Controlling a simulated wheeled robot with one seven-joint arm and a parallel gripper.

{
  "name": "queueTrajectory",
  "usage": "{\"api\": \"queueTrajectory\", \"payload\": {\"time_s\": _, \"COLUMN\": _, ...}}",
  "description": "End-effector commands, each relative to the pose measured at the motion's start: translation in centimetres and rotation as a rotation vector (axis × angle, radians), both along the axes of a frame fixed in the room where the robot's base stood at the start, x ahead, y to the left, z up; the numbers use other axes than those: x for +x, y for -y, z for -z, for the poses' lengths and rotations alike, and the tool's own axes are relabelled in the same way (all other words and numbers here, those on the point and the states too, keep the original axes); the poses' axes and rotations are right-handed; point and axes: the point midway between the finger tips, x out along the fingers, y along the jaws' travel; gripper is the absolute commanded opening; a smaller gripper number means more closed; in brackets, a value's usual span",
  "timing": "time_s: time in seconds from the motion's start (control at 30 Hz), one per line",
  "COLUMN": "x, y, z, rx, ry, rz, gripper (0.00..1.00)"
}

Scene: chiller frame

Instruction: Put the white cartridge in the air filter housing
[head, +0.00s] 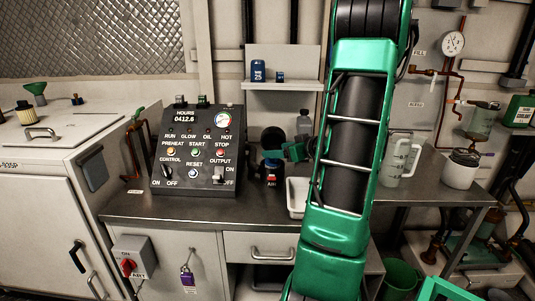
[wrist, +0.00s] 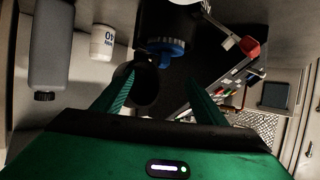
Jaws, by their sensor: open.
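My gripper (head: 280,155) is over the bench, beside the control box and partly behind my arm. In the wrist view its two green fingers (wrist: 160,78) stand apart with nothing clearly held between them. A dark cylinder with a blue collar (wrist: 166,46) lies just beyond the fingertips, and a dark round body (wrist: 140,88) shows by the left finger. I cannot tell whether either is the air filter housing. A white can with dark lettering (wrist: 103,42) is to the left of the fingers; I cannot tell whether it is the white cartridge.
The control box (head: 195,150) stands on the bench (head: 150,208) left of my gripper. A grey bottle (wrist: 50,45) shows at the wrist view's left. A white tray (head: 296,199) is partly hidden by my arm. A white jug (head: 397,160) stands right; a shelf (head: 283,86) is above.

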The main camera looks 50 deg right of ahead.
Motion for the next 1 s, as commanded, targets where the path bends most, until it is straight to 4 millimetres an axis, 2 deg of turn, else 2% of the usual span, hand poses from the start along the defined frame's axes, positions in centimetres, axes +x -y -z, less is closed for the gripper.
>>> {"api": "queueTrajectory", "payload": {"time_s": 0.03, "x": -1.1, "y": 0.0, "z": -0.6, "rx": -0.002, "ry": 0.002, "rz": 0.002, "gripper": 0.65}}
{"api": "queueTrajectory", "payload": {"time_s": 0.2, "x": -4.1, "y": -0.3, "z": -2.0, "rx": -0.004, "ry": 0.005, "rz": 0.001, "gripper": 0.65}}
{"api": "queueTrajectory", "payload": {"time_s": 0.4, "x": -6.5, "y": -0.6, "z": -3.0, "rx": -0.004, "ry": 0.006, "rz": -0.002, "gripper": 0.65}}
{"api": "queueTrajectory", "payload": {"time_s": 0.6, "x": -7.3, "y": -0.7, "z": -3.4, "rx": -0.004, "ry": 0.007, "rz": -0.005, "gripper": 0.65}}
{"api": "queueTrajectory", "payload": {"time_s": 1.0, "x": -7.3, "y": -0.8, "z": -3.5, "rx": -0.005, "ry": 0.007, "rz": -0.006, "gripper": 0.65}}
